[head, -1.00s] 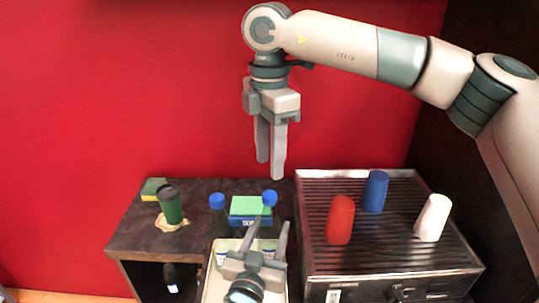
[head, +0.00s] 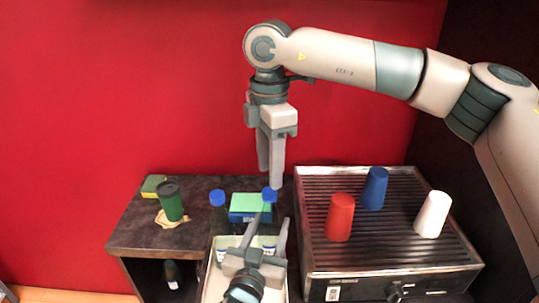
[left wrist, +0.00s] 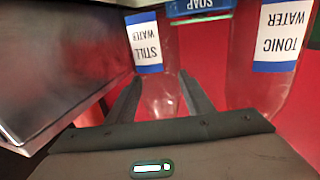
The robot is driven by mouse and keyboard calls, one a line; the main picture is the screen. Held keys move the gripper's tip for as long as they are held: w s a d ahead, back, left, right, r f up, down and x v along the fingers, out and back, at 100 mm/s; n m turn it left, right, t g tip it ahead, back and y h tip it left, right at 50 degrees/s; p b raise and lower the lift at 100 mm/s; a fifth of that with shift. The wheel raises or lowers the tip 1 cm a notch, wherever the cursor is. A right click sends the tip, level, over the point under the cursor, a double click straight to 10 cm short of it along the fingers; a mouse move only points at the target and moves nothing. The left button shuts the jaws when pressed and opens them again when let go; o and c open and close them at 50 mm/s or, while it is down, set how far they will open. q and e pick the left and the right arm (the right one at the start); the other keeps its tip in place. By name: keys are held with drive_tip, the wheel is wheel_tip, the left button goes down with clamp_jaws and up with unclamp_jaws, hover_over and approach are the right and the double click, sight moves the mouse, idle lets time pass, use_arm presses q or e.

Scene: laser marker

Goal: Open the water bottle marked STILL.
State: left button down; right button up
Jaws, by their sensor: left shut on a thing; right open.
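The STILL water bottle is clear with a blue cap (head: 269,194), and its white and blue label (left wrist: 145,42) reads upside down in the left wrist view. My left gripper (head: 265,222) is shut on this bottle's body, with one finger on each side. My right gripper (head: 270,178) points down, open and empty, with its fingertips close to the cap in the picture. I cannot tell whether they touch it. Much of the bottle is hidden behind my left gripper in the head view.
The TONIC water bottle (left wrist: 277,60), also blue-capped (head: 218,197), stands to the left in the head view. A green cup (head: 171,201) is at left. The coffee machine (head: 395,262) with red, blue and white cups is at right.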

sight(270, 191)
drive_tip(key=shift+f, duration=2.4)
